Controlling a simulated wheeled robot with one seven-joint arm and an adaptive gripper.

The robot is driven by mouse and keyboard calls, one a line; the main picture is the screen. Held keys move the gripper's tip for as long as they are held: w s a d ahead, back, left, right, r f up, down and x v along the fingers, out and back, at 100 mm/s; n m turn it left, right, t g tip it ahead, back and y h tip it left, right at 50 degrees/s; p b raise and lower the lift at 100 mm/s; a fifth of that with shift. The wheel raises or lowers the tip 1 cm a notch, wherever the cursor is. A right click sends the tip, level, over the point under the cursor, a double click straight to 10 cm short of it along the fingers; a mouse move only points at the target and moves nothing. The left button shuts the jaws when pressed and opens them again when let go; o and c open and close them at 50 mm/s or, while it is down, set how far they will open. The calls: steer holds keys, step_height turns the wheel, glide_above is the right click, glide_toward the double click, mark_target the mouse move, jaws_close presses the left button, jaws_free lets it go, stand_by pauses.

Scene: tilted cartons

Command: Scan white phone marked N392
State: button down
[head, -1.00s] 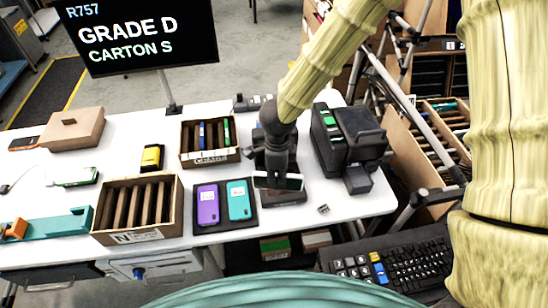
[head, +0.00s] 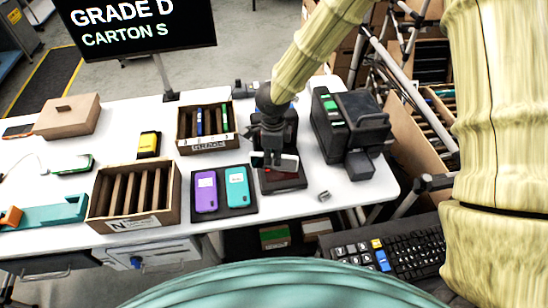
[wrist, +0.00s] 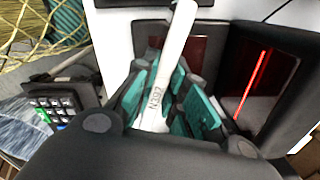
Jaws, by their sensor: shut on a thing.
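My gripper (head: 274,160) is shut on a white phone (head: 289,163), just above the base of a black scanner (head: 280,180). In the wrist view the phone (wrist: 180,35) stands on edge between the teal finger pads, narrow side to the camera, with N392 printed along it. The scanner (wrist: 290,65) shows to its right in that view, with a red light line on its dark window. The phone is apart from that window. My gripper hides part of the phone and scanner in the head view.
A black tray (head: 224,212) holds a purple and a teal phone. Slotted cartons stand at left (head: 113,224) and behind (head: 212,147). A black printer-like machine (head: 352,135) stands right.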

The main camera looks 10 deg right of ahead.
stand_by(0.4)
step_height(320, 180, up, 5)
steer(key=p, duration=0.5)
